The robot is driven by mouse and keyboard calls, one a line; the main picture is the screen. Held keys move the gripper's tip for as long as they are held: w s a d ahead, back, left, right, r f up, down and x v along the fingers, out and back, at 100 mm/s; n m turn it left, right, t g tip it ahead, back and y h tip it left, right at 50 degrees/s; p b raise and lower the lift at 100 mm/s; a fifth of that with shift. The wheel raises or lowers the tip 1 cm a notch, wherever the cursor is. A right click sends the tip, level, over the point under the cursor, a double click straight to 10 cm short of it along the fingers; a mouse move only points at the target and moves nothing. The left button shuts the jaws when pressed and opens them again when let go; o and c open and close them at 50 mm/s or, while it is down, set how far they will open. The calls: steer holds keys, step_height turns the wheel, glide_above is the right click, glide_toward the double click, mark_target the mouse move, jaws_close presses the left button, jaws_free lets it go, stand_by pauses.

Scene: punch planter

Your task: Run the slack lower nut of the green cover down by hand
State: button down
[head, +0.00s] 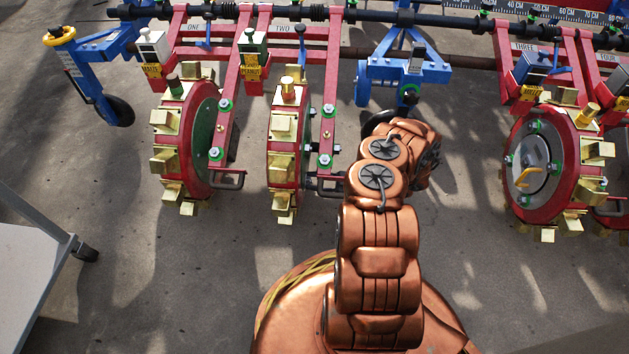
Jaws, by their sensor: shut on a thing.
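A green disc-shaped cover (203,136) fills the side of the red wheel under the sign ONE. A silver nut on a green washer (215,153) sits low beside it, and another such nut (225,104) is higher up. A red bar crosses close to these nuts, so I cannot tell exactly what each clamps. No gap under the lower nut can be made out at this size. My copper arm stands to the right of both left wheels and bends over at its top. My gripper is hidden behind the arm, so neither its fingers nor anything in them shows.
A second red wheel with brass blocks (284,145) stands between the green cover and my arm. A third wheel with a grey cover (532,165) is at the right. A pale cart (25,265) stands at the lower left. The concrete floor in front is clear.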

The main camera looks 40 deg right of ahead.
steer(key=c, duration=0.8)
jaws_free()
steer(key=shift+c, duration=0.2)
